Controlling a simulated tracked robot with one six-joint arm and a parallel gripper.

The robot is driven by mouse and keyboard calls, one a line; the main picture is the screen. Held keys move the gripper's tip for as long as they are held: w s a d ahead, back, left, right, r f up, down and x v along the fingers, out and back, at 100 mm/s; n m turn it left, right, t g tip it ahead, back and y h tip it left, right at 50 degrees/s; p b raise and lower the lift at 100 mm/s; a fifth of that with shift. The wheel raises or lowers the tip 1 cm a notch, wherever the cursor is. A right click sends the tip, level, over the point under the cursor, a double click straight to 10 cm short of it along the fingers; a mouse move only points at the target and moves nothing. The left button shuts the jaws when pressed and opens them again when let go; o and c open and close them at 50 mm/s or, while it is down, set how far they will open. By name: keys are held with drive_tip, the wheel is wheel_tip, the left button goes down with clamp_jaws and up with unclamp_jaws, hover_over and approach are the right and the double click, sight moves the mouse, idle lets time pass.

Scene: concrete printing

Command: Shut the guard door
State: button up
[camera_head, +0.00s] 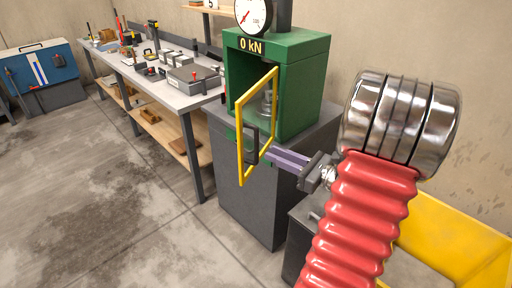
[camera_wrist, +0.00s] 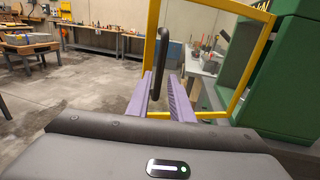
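The guard door (camera_head: 240,148) is a yellow frame that stands open, swung out from the front of the green press (camera_head: 302,88). It carries a dark upright handle (camera_head: 251,146). The wrist view shows the door frame (camera_wrist: 243,100) and the curved black handle (camera_wrist: 162,50) close ahead. My gripper (camera_head: 268,153) reaches in from the right at handle height. In the wrist view my gripper's purple fingers (camera_wrist: 160,88) are spread, with the handle's lower part between them, nearer the left finger. Whether a finger touches it I cannot tell.
The press stands on a grey cabinet (camera_head: 256,190) and has a dial gauge (camera_head: 254,14) on top. A long workbench (camera_head: 190,92) with tools and boxes stands to the left. A yellow structure (camera_head: 450,240) is at lower right. The concrete floor at left is clear.

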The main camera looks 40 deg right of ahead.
sight(257, 160)
drive_tip(key=shift+x, duration=3.9)
drive_tip(key=shift+c, duration=0.7)
clamp_jaws()
